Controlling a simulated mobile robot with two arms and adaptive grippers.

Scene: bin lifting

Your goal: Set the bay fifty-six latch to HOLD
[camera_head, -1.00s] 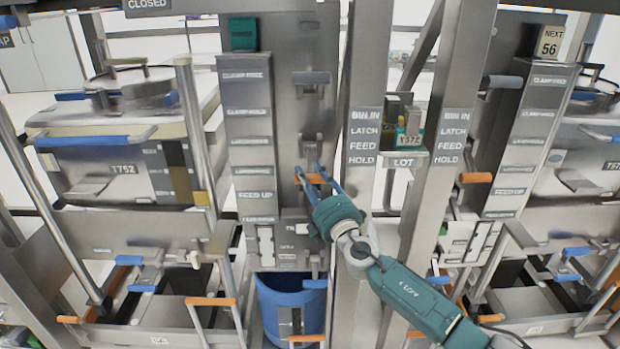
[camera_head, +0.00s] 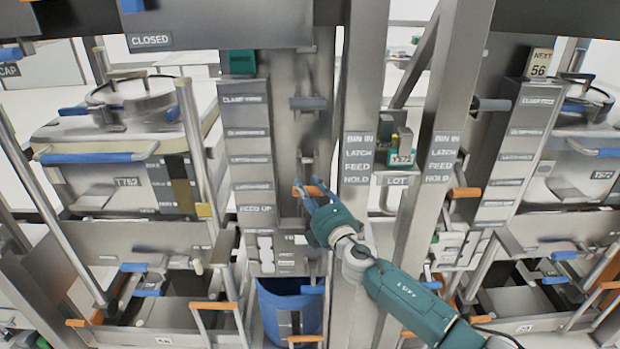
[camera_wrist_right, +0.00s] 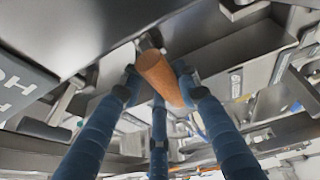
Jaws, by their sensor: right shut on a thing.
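My right gripper (camera_head: 314,196) is shut on an orange latch handle (camera_head: 301,191) on the grey middle column. In the wrist view, the blue fingers (camera_wrist_right: 158,88) close around the orange round grip (camera_wrist_right: 160,72). Beside it, a post carries the label plate (camera_head: 357,158) reading BIN IN, LATCH, FEED, HOLD from top to bottom. The handle is a little below the level of the HOLD line. A matching plate (camera_head: 440,158) is on the right post. A sign reading NEXT 56 (camera_head: 540,63) sits atop the right column. My left gripper is out of view.
A blue bin (camera_head: 290,305) stands below the gripper. A lidded vessel tagged T752 (camera_head: 125,182) is at left, another (camera_head: 577,190) at right. A CLOSED sign (camera_head: 151,41) hangs above. A LOT holder (camera_head: 397,180) sits between posts. Another orange handle (camera_head: 465,193) is at right.

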